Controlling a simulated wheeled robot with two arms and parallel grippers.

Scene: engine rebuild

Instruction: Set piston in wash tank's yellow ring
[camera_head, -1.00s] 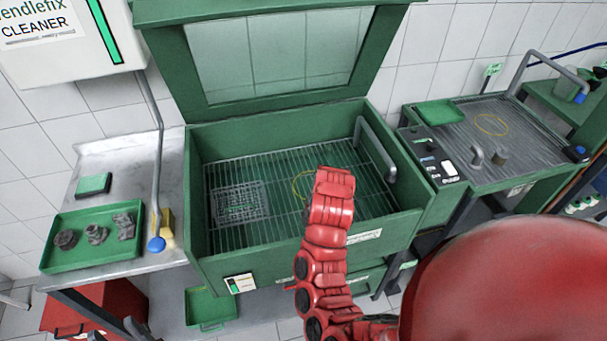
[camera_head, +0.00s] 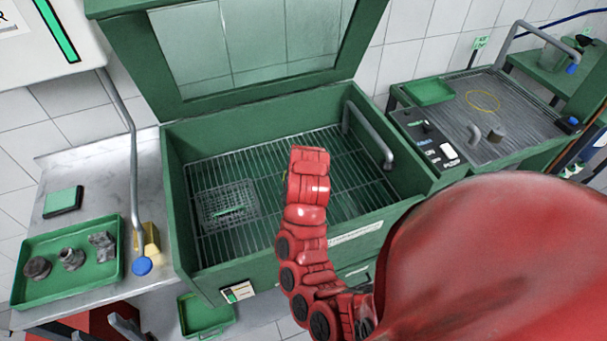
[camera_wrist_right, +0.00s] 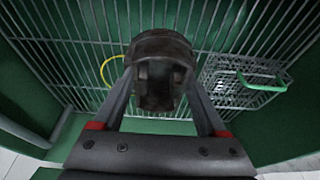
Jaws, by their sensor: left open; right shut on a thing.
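The wash tank (camera_head: 340,238) is an open green box with a wire rack inside. In the head view my right arm hides most of its yellow ring; in the right wrist view the ring (camera_wrist_right: 104,72) lies on the rack, left of the piston. The dark piston (camera_wrist_right: 160,62) is held between the fingers of my right gripper (camera_wrist_right: 158,98), above the rack and apart from the ring. In the head view the right gripper and piston are hidden behind my red arm. My left gripper (camera_head: 126,330) is open and empty at the lower left edge, partly cut off.
A mesh basket (camera_head: 228,206) sits on the rack's left; a bent grey pipe (camera_head: 372,135) stands at the right wall. The lid (camera_head: 130,62) is raised. A green tray (camera_head: 66,286) with dirty parts is on the left bench. Another station (camera_head: 525,125) with a yellow ring stands right.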

